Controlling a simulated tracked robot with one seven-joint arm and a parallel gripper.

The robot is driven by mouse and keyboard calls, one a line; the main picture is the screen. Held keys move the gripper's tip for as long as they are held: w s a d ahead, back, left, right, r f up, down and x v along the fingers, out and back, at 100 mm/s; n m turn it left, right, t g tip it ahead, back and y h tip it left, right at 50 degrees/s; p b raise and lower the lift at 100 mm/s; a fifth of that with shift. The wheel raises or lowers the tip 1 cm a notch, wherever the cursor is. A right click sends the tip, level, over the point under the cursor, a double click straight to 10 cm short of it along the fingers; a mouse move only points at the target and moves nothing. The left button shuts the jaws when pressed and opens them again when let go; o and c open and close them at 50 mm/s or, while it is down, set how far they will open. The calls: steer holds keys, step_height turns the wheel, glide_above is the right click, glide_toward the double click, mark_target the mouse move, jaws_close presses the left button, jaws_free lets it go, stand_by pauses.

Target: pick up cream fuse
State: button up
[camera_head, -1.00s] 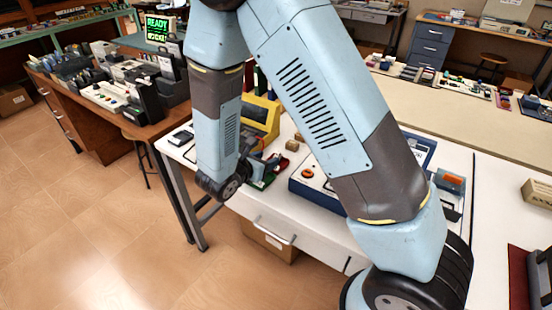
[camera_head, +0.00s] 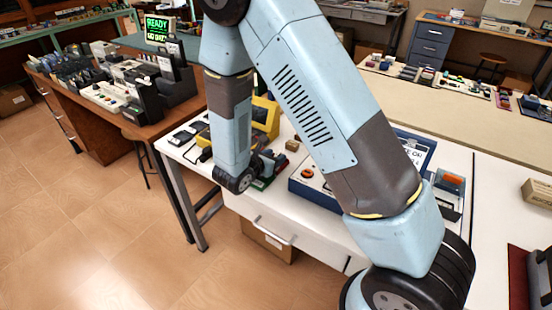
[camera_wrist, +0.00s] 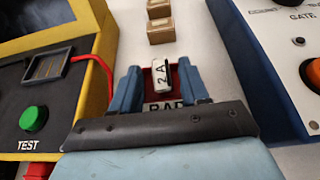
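A small cream fuse (camera_wrist: 161,73) marked "2 A" shows in the wrist view, at a red tray (camera_wrist: 147,84) with a label that seems to read "BAD". My gripper (camera_wrist: 157,85) is open in the wrist view, with one blue finger on each side of the fuse and visible gaps between. I cannot tell how far above the tray the fingers are. In the head view my gripper (camera_head: 268,163) is small and partly hidden by my arm, beside the red and green trays.
A yellow tester (camera_wrist: 100,30) with a green button (camera_wrist: 33,119) stands close on the left. A blue-edged panel (camera_wrist: 238,40) with an orange knob is close on the right. Small cardboard boxes (camera_wrist: 160,30) sit just beyond the fuse. The white table (camera_head: 245,208) has its edge nearby.

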jaws_close()
steer(key=shift+r, duration=0.1)
stand_by(0.3)
